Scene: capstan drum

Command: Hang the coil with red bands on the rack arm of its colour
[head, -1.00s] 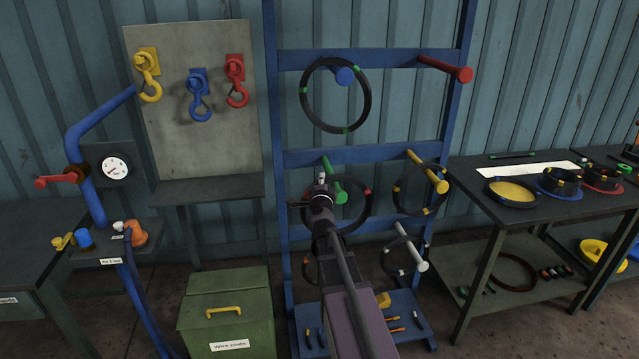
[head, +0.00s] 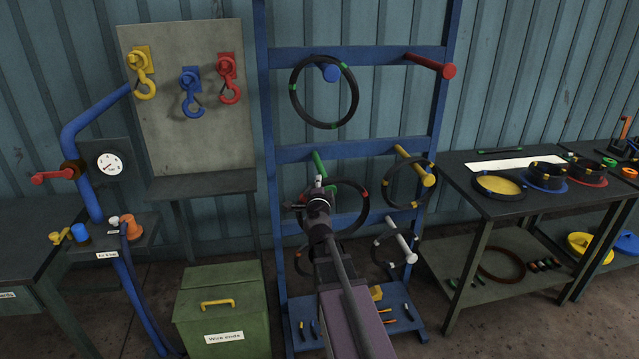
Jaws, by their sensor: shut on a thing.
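The coil with red bands (head: 367,207) is a black ring in the middle of the head view, in front of the rack. My gripper (head: 318,188) is shut on its left side; the fingertips are small and partly hidden by my wrist. The red rack arm (head: 448,71) sticks out at the rack's upper right and is bare. The green rack arm (head: 318,164) is just behind my gripper, its end hidden. Whether the coil is around that arm cannot be told.
A green-banded coil (head: 356,98) hangs at the blue arm (head: 330,73). A yellow-banded coil (head: 388,193) hangs at the yellow arm (head: 429,179). A white-banded coil (head: 374,253) is by the white arm (head: 410,256). The blue rack's posts (head: 270,130) and crossbars surround these.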

